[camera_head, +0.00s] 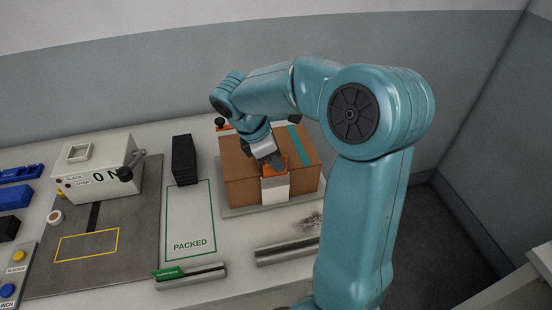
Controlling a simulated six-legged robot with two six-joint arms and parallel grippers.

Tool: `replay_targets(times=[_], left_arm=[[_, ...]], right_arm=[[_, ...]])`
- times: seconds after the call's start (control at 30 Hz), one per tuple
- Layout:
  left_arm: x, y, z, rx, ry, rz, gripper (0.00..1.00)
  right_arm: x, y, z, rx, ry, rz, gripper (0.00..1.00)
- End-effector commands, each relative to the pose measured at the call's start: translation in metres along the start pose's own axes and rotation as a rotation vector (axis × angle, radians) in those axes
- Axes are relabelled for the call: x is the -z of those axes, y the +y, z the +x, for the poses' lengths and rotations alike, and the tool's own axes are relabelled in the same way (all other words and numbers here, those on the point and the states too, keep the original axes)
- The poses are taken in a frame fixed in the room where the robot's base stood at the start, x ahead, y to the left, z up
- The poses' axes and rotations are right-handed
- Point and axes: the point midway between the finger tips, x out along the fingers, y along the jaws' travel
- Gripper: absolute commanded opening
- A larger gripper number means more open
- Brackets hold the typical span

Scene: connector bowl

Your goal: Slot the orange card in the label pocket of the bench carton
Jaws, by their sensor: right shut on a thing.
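The bench carton (238,178) is a brown cardboard box with a teal tape strip, standing on a grey plate on the bench. Its white label pocket (275,187) is on the front face. The orange card (281,167) is upright at the top of the pocket; its lower part is hidden, and I cannot tell how deep it sits. My right gripper (275,161) is shut on the orange card, just above the pocket at the carton's front top edge. My left gripper is not in view.
A white machine box (98,165) with a lever stands at the left. A black stack (184,160) is behind the green-outlined PACKED area (190,215), which is clear. Metal rails (285,250) lie in front of the carton. Blue bins (14,197) line the left edge.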

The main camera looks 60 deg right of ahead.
Motion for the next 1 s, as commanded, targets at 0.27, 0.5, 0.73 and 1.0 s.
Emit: replay_targets(times=[0.27, 0.5, 0.73, 1.0], left_arm=[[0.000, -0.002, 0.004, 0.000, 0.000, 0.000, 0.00], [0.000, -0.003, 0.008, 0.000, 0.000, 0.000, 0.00], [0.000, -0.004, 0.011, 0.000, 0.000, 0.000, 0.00], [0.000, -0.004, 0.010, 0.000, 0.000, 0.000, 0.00]], right_arm=[[0.003, 0.000, 0.006, 0.000, 0.000, 0.000, 0.00], [0.004, 0.000, 0.011, 0.000, 0.000, 0.000, 0.00], [0.006, 0.000, 0.015, 0.000, 0.000, 0.000, 0.00], [0.006, 0.001, 0.014, -0.003, 0.000, 0.000, 0.38]])
